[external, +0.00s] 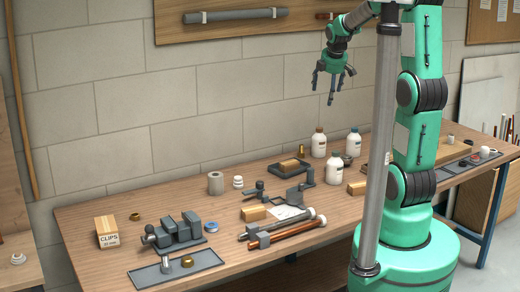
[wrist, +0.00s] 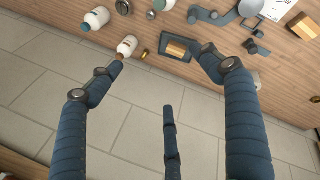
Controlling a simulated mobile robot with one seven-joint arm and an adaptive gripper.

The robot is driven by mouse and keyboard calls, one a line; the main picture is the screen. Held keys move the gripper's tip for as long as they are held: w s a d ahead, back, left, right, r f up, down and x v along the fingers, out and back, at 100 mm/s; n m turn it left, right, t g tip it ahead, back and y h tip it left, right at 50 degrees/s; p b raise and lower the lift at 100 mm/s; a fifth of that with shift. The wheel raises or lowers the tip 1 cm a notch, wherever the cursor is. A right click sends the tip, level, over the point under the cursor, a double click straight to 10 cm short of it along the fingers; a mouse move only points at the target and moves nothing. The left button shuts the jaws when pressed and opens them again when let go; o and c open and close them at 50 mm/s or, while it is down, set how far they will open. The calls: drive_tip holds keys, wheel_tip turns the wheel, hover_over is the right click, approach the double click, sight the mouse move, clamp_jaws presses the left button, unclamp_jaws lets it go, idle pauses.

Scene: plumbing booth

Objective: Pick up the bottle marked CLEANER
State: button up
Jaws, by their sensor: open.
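Three white bottles stand upright on the workbench below my gripper (external: 331,84). One with a brown cap (external: 319,146) is nearest the wall; it also shows in the wrist view (wrist: 128,46). A second bottle (external: 353,144) is to its right and appears at upper left in the wrist view (wrist: 98,17). A third bottle (external: 334,170) stands nearer the front and is partly cut off in the wrist view (wrist: 163,4). Their labels are too small to read, so I cannot tell which says CLEANER. My gripper is open and empty, well above the bench, fingers spread in the wrist view (wrist: 160,64).
A dark tray (external: 279,169) with a brown block and a small brass part (external: 300,151) are beside the bottles. A dark round item (external: 347,160) sits between them. A vise (external: 178,232) and pipes (external: 290,230) lie left and in front. The wall is close behind.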

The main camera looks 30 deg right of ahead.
drive_tip(key=w+d+f+n+p, duration=0.3)
drive_tip(key=w+d+n+p, duration=0.1)
drive_tip(key=w+d, duration=0.45)
drive_tip(key=n+g+h+p, duration=0.1)
drive_tip(key=n+p, duration=0.9)
drive_tip(key=n, duration=0.1)
approach(354, 133)
drive_tip(key=shift+w+a+f, duration=0.1)
drive_tip(key=shift+w, duration=0.1)
drive_tip(key=shift+g, duration=0.3)
drive_tip(key=shift+p+x, duration=0.4)
drive_tip(key=shift+x, duration=3.9)
drive_tip(key=shift+w, duration=0.1)
drive_tip(key=shift+p+x, duration=0.4)
drive_tip(key=shift+x, duration=2.2)
